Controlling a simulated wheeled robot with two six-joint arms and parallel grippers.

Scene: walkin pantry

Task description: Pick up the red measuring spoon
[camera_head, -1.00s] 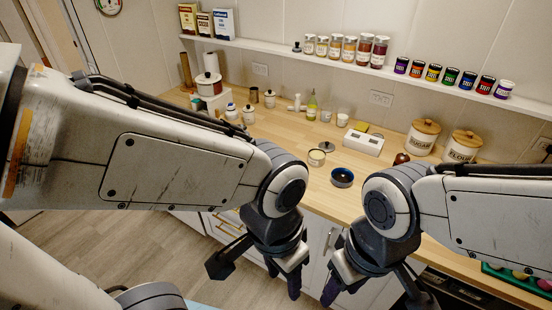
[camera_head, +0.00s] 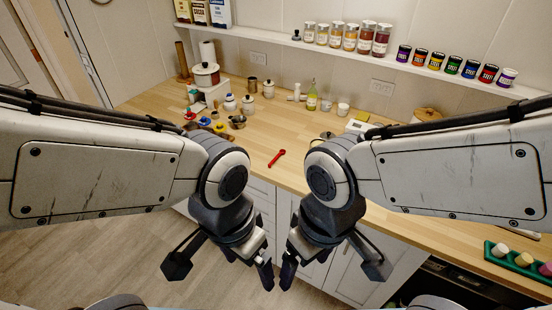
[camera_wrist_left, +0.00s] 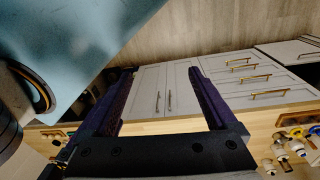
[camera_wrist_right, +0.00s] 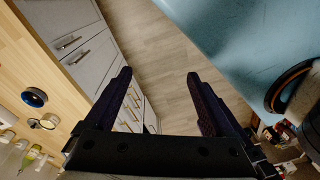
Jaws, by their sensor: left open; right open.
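The red measuring spoon (camera_head: 276,157) lies on the wooden counter (camera_head: 258,140) near its front edge, between my two arms in the head view. My left gripper (camera_head: 268,276) is open and empty, below and in front of the counter edge, left of the spoon's line. My right gripper (camera_head: 289,272) is open and empty, also below the counter in front of the cabinets. Neither gripper touches the spoon. The left wrist view shows its fingers (camera_wrist_left: 160,95) apart, with cabinets beyond. The right wrist view shows its fingers (camera_wrist_right: 160,90) apart over the floor. I cannot make out the spoon in either wrist view.
Left of the spoon are several small colourful items and a metal cup (camera_head: 237,122). A soap bottle (camera_head: 312,97) and jars stand at the back. A green tray (camera_head: 520,262) is at the far right. The counter around the spoon is clear.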

